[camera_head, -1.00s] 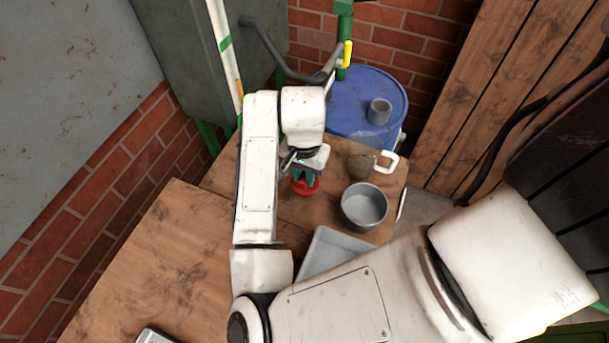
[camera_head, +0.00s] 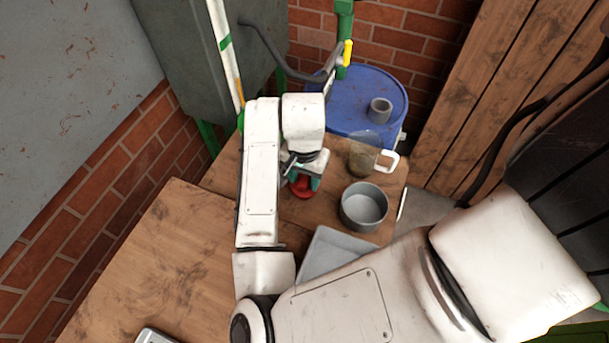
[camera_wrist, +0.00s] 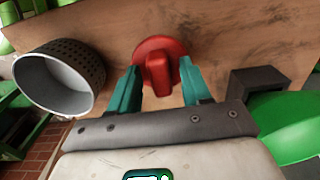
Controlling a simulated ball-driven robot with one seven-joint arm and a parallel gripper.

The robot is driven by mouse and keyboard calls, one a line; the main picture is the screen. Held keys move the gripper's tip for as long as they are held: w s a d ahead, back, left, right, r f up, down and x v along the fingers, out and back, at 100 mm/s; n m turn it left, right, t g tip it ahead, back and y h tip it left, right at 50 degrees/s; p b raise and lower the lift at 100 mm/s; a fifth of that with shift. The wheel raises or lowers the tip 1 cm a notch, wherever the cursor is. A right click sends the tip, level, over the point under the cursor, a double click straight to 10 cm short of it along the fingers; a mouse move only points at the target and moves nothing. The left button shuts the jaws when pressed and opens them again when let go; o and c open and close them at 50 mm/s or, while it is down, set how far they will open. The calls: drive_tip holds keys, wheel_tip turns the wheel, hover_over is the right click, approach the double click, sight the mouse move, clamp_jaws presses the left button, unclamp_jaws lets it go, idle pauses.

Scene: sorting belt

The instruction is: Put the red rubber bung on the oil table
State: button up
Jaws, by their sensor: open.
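The red rubber bung (camera_head: 302,189) is on the wooden table, partly hidden by my gripper in the head view. In the wrist view the bung (camera_wrist: 156,75) shows a round flange with a raised block on it. My gripper (camera_wrist: 159,66) is open, with one teal finger on each side of the block. I cannot tell whether either finger touches it. In the head view my gripper (camera_head: 307,176) is low over the bung. A round blue top (camera_head: 350,100) stands behind the wooden table; I cannot tell whether this is the oil table.
A grey cup (camera_head: 380,110) stands on the blue top, near a green post with a yellow lever. A clear jug (camera_head: 363,157) and a grey pot (camera_head: 364,208) stand right of my gripper. A grey tray (camera_head: 335,254) lies nearer. The wooden table's left part (camera_head: 150,255) is mostly bare.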

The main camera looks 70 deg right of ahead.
wheel_tip(320, 180, up, 12)
drive_tip(key=p, duration=0.1)
drive_tip(key=shift+r, duration=0.15)
idle(0.3)
